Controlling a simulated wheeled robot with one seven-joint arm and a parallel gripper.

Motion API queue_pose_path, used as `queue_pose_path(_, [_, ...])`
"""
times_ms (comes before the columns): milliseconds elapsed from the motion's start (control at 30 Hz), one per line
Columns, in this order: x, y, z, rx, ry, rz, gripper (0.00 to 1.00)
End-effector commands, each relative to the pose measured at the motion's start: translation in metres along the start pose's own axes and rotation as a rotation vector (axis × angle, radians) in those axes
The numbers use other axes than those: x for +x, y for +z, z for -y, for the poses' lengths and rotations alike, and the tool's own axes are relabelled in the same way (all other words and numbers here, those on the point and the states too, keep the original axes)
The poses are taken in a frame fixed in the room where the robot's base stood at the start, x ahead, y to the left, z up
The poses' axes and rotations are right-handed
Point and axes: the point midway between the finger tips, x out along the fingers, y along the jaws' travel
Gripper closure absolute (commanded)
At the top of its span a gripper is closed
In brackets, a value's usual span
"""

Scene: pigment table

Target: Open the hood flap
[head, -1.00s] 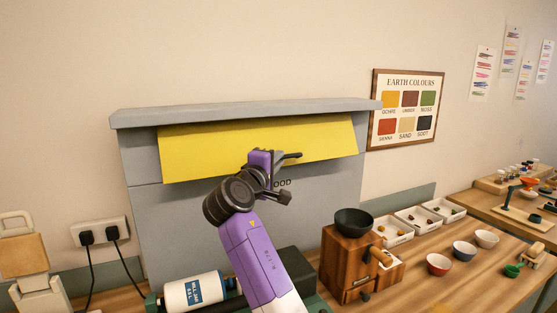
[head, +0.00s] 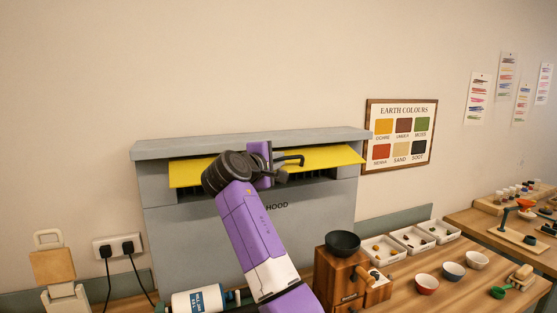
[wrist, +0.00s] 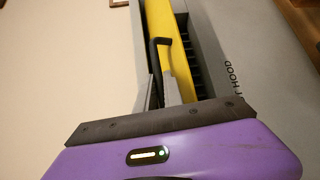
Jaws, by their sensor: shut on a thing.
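The grey hood (head: 250,230) stands against the wall, with HOOD lettered on its front. Its yellow flap (head: 335,158) is swung up and outward, and a dark slatted opening shows beneath it. My gripper (head: 283,166) is at the flap's middle, shut on the dark flap handle (head: 298,159). In the wrist view the handle (wrist: 161,42) runs along the yellow flap (wrist: 172,45), and my gripper's fingers (wrist: 164,92) reach it. The exact contact between fingers and handle is partly hidden.
A wooden grinder (head: 340,275) with a dark bowl stands right of my arm. White trays (head: 412,240) and small bowls (head: 453,271) are farther right. The wall above the hood is clear.

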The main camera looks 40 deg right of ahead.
Motion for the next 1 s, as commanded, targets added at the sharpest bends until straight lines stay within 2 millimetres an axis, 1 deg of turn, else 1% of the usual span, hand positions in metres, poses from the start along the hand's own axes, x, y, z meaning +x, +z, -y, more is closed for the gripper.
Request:
queue_pose_path(33, [-0.0008, -0.0024, -0.0035, -0.009, 0.000, -0.007, 1.00])
queue_pose_path(500, [-0.0005, -0.0030, -0.0014, -0.019, -0.012, -0.008, 1.00])
queue_pose_path(533, [-0.0005, -0.0030, -0.0013, -0.019, -0.012, -0.008, 0.84])
queue_pose_path(600, [-0.0004, -0.0028, -0.0010, -0.019, -0.013, -0.007, 0.71])
queue_pose_path(633, [-0.0003, -0.0025, -0.0009, -0.019, -0.014, -0.006, 0.67])
queue_pose_path(900, [-0.0003, -0.0012, 0.0005, -0.018, -0.017, -0.002, 0.67])
queue_pose_path(1000, [-0.0059, -0.0015, 0.0013, -0.016, -0.016, -0.002, 0.67])
